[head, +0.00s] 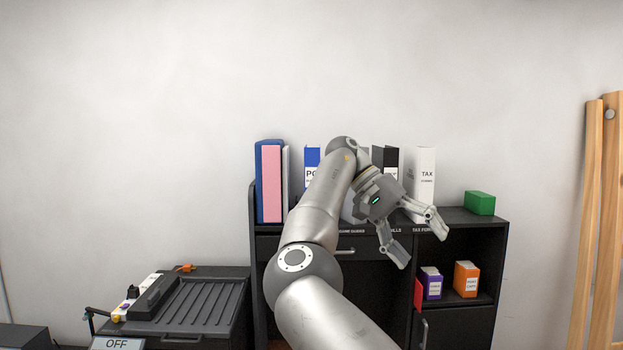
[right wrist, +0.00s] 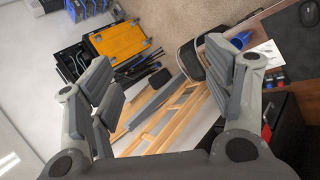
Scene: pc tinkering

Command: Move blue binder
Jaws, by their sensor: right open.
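A plain blue binder (head: 262,150) stands upright at the left end of the black cabinet's top, partly hidden behind a pink binder (head: 271,185). A second blue binder (head: 312,156) with a white label stands to its right, its lower part hidden by my right arm. I cannot tell which of the two the task names. My right gripper (head: 421,243) is open and empty in front of the cabinet, right of both blue binders and lower than them. Its spread fingers also show in the right wrist view (right wrist: 160,62), with no binder between them. My left gripper is not in view.
The black cabinet (head: 462,216) also bears black and white binders (head: 421,172) and a green box (head: 480,203). Purple (head: 431,283) and orange (head: 467,279) boxes sit on its right shelf. A ribbed black case (head: 195,305) is at left, and wooden poles (head: 606,200) lean at right.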

